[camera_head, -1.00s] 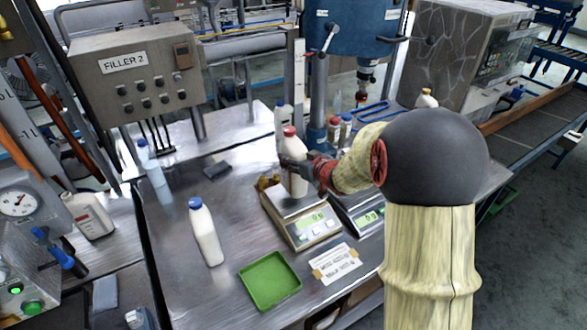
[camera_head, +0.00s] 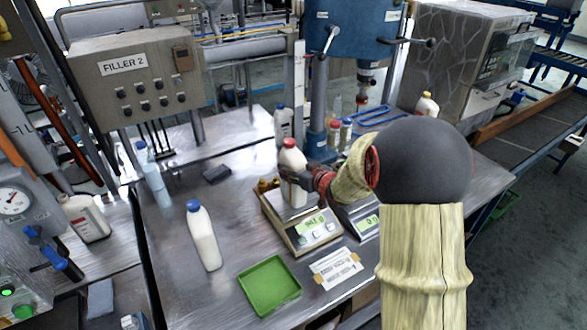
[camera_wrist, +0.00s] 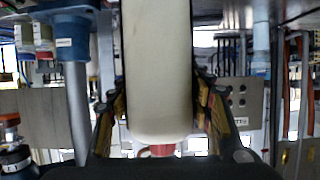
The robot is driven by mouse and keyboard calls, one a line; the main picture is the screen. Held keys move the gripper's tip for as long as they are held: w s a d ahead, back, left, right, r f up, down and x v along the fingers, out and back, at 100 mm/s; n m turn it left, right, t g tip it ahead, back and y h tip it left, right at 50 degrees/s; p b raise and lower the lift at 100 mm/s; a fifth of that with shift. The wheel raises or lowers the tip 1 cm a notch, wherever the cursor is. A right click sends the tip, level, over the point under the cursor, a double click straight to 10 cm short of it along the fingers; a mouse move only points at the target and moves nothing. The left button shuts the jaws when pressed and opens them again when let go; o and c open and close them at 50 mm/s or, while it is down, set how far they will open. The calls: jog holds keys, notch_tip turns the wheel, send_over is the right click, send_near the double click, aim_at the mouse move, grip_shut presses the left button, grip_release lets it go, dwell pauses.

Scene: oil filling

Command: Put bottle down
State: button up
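A white bottle with a red cap (camera_head: 293,165) stands upright at the left scale (camera_head: 300,232), over its pan. Its base looks to be on the pan, and the scale's display is lit with digits. My gripper (camera_head: 298,178) reaches in from the right with its fingers around the bottle's upper body. In the wrist view the picture is upside down: the white bottle (camera_wrist: 157,70) fills the middle, its red cap low in the frame. The fingers (camera_wrist: 158,100) lie close against both sides of the bottle, shut on it.
A second scale (camera_head: 362,218) stands right of the first. A blue-capped white bottle (camera_head: 203,236), an empty green tray (camera_head: 269,286) and a paper label (camera_head: 335,265) are in front. The blue filler machine (camera_head: 345,28) stands behind. Bare metal table shows left of the scales.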

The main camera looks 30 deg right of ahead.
jog(key=shift+o, duration=1.4)
jog(key=shift+s+r, duration=0.1)
jog(key=shift+r, duration=0.15)
jog(key=s+a+r+m+g+h+p, duration=0.1)
jog(key=s+a+r+g+h+p, duration=0.1)
jog(key=s+r, duration=0.6)
jog(key=s+a+r+g+h+p, duration=0.1)
jog(key=s+a+r+h+p, duration=0.1)
jog(key=s+r, duration=0.6)
jog(key=s+a+g+y, duration=0.1)
jog(key=s+a+g, duration=0.1)
jog(key=s+a, duration=0.5)
jog(key=s+a+f+g+y, duration=0.1)
jog(key=s+a+g+y, duration=0.1)
jog(key=s+a, duration=0.6)
jog(key=s+g, duration=0.1)
jog(key=s, duration=0.6)
jog(key=shift+a+f+n+y, duration=0.25)
jog(key=shift+f+n+y, duration=0.05)
jog(key=shift+d, duration=0.1)
dwell(1.5)
